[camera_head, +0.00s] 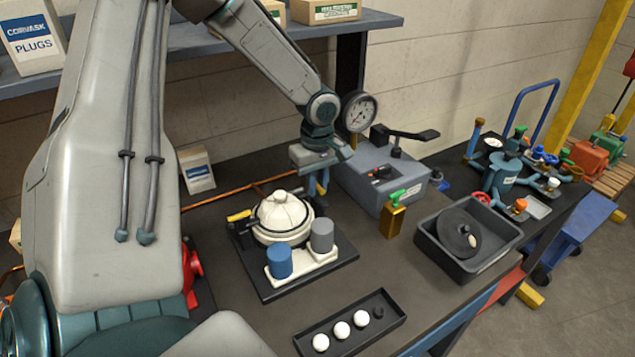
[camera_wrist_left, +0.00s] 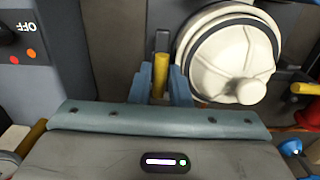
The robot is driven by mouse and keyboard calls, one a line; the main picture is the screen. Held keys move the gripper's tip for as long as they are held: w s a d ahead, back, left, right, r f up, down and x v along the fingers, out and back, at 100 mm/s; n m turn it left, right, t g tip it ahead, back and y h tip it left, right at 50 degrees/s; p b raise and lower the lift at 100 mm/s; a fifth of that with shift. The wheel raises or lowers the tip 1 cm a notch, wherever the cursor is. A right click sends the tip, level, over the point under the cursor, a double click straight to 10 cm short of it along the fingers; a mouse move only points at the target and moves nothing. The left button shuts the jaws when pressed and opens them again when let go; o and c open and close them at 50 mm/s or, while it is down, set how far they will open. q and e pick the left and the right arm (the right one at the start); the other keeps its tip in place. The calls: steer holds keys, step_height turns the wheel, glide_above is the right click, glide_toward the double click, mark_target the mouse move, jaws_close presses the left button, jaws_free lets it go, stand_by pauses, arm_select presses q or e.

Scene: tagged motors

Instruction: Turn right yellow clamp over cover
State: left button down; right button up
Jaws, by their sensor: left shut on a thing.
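The cream round cover (camera_head: 281,211) sits on a black base plate (camera_head: 335,262); the left wrist view shows its ribbed face and knob (camera_wrist_left: 238,60). My left gripper (camera_head: 320,188) is at the right edge of the cover, pointing down. It is shut on the right yellow clamp (camera_wrist_left: 160,75), which stands between its two blue-grey fingers, beside the cover and not over it. The left yellow clamp (camera_head: 239,215) is at the cover's left side; a yellow piece there also shows in the wrist view (camera_wrist_left: 305,88). My right gripper is not in view.
A blue cylinder (camera_head: 279,262) and a grey cylinder (camera_head: 321,235) stand in front of the cover. A grey box with a black lever (camera_head: 377,172) stands close right of my gripper. A black tray with white balls (camera_head: 383,329) lies in front, a dark bin (camera_head: 430,229) to the right.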

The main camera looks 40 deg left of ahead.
arm_select(q)
steer(key=m, duration=0.4)
steer(key=shift+b, duration=0.4)
steer(key=m, duration=0.4)
steer(key=shift+m, duration=0.3)
steer(key=m, duration=0.4)
steer(key=shift+r, duration=0.1)
steer(key=m, duration=0.5)
steer(key=shift+p, duration=0.4)
steer(key=c, duration=1.4)
jaws_free()
steer(key=shift+o, duration=0.2)
